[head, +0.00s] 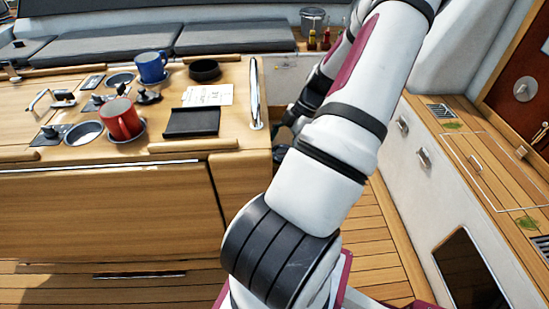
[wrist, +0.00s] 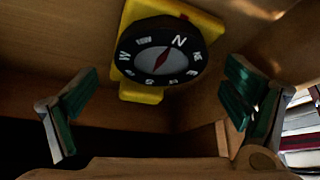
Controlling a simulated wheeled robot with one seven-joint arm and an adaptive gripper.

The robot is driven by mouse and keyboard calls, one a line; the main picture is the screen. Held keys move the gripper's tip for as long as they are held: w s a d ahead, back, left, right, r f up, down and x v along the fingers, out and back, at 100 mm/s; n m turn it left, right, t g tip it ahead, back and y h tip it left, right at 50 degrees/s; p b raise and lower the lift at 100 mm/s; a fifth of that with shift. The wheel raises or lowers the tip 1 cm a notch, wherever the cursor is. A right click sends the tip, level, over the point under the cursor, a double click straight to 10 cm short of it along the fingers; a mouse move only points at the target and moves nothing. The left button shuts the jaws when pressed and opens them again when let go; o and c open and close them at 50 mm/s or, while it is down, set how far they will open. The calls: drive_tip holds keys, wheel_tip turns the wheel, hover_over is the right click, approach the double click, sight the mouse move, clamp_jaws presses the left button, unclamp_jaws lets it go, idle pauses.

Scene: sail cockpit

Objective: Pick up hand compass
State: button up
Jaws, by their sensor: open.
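The hand compass (wrist: 160,55) shows in the wrist view, a round black dial with white letters and a red needle on a yellow body. It lies against a wooden surface, inside what looks like a wooden recess. My gripper (wrist: 158,110) is open, with one green-padded finger at the left and one at the right of the picture. The compass sits between and above the fingers in the picture, and neither finger touches it. In the head view the compass is not visible, and my gripper is hidden behind my arm.
A wooden edge (wrist: 170,168) crosses the bottom of the wrist view. In the head view, the wooden table (head: 60,200) holds a red mug (head: 121,119), a blue mug (head: 151,67) and a black tray (head: 192,122). A side bench (head: 475,160) stands at the right.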

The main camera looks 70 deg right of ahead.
drive_tip(key=shift+f, duration=0.1)
drive_tip(key=c, duration=1.6)
drive_tip(key=shift+r, duration=0.2)
drive_tip(key=shift+r, duration=0.3)
drive_tip(key=r, duration=0.2)
drive_tip(key=r+p, duration=0.1)
drive_tip(key=r, duration=0.3)
drive_tip(key=shift+s+a+r, duration=0.15)
drive_tip(key=shift+s+r, duration=0.05)
drive_tip(key=shift+s, duration=0.2)
drive_tip(key=c, duration=0.6)
drive_tip(key=s+a, duration=0.3)
drive_tip(key=s, duration=0.2)
drive_tip(key=s+a+p, duration=0.1)
drive_tip(key=s+a, duration=0.1)
drive_tip(key=s, duration=0.3)
drive_tip(key=s+a+p, duration=0.1)
drive_tip(key=s+a, duration=0.2)
drive_tip(key=s, duration=0.2)
drive_tip(key=shift+a+f, duration=0.15)
drive_tip(key=shift+a, duration=0.2)
